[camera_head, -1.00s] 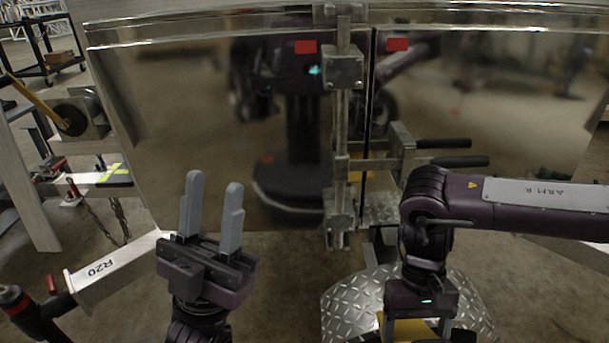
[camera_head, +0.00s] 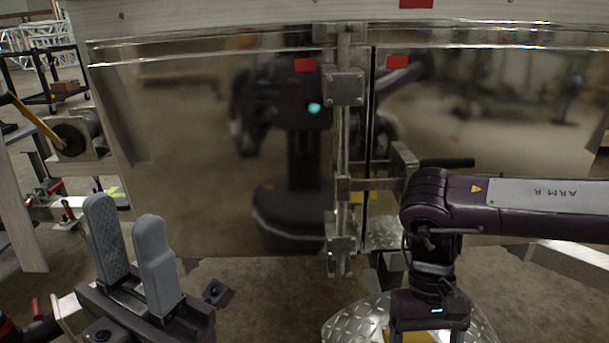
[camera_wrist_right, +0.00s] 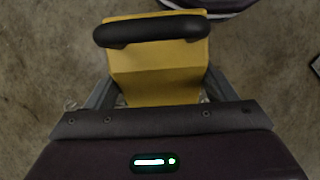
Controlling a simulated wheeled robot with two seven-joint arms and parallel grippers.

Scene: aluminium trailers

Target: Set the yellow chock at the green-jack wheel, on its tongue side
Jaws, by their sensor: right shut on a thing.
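The yellow chock (camera_wrist_right: 155,75), with a dark handle across it, sits between the fingers of my right gripper (camera_wrist_right: 155,95), which is shut on it. In the head view only a sliver of the chock (camera_head: 417,337) shows at the bottom edge, under the right gripper's body. The wrist view shows concrete floor around and below the chock. My left gripper (camera_head: 125,212) is open and empty at the lower left, its two grey fingers pointing up. I cannot make out the green-jack wheel or a green jack in either view.
A shiny trailer door (camera_head: 210,150) with a vertical latch bar (camera_head: 343,150) stands ahead, reflecting me. A diamond-plate piece (camera_head: 350,326) lies below the right arm. A winch with a yellow strap (camera_head: 72,138) and a dark cart (camera_head: 55,75) are at left. Bare floor shows under the door.

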